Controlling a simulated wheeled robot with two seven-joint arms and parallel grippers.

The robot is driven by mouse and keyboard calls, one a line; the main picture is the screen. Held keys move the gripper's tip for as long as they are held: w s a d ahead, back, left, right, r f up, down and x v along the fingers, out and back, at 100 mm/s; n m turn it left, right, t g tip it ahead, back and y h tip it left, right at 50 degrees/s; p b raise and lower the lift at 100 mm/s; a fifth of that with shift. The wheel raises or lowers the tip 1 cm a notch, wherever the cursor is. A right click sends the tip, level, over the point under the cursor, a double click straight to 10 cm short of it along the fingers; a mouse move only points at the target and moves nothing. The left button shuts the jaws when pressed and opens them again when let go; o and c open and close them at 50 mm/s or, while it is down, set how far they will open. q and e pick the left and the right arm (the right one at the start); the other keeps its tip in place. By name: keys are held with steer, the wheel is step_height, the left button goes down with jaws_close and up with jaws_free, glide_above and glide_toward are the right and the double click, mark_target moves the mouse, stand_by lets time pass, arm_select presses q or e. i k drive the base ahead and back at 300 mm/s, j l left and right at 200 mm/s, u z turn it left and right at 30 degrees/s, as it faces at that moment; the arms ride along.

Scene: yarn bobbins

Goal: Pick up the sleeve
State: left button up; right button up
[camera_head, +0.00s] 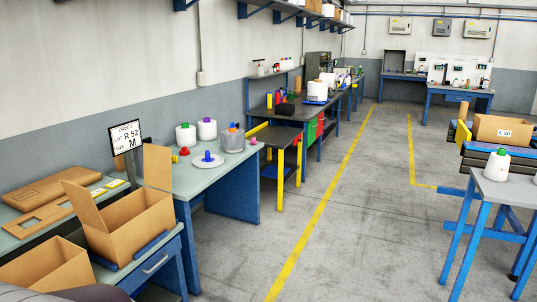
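No object here is clearly marked as the sleeve, so I cannot tell which one it is. On the blue-legged workbench (204,172) at left stand a white bobbin with a green top (186,134), a white bobbin with a purple top (207,129), a grey tub with colored tops (233,140) and a white disc with a blue cone (207,159). A small red piece (184,151) stands beside them. A brown upright cylinder (463,111) stands at the far right. Neither of my grippers is in view.
Open cardboard boxes (139,224) (48,272) stand at lower left, near a sign reading R 52 M (126,136). A right-hand table (508,192) holds a green-topped bobbin (497,165). The grey floor (350,240) between the benches is clear, with yellow lines.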

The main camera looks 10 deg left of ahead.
mark_target(237, 140)
steer(key=i+l+z, duration=0.15)
steer(key=i, duration=0.6)
steer(key=i+z, duration=0.1)
steer(key=i, duration=0.65)
steer(key=i+j+z, duration=0.15)
steer(key=i, duration=0.6)
steer(key=i+j+z, duration=0.15)
steer(key=i, duration=0.6)
steer(key=i+j+u, duration=0.25)
steer(key=i, duration=0.3)
steer(key=i+l+u, duration=0.1)
steer(key=i+u, duration=0.15)
steer(key=i, duration=0.25)
steer(key=i+l+u, duration=0.1)
steer(key=i+u, duration=0.15)
steer(key=i, duration=0.3)
steer(key=i+l+u, duration=0.25)
steer(key=i, duration=0.25)
steer(key=i+l+u, duration=0.25)
steer(key=i, duration=0.3)
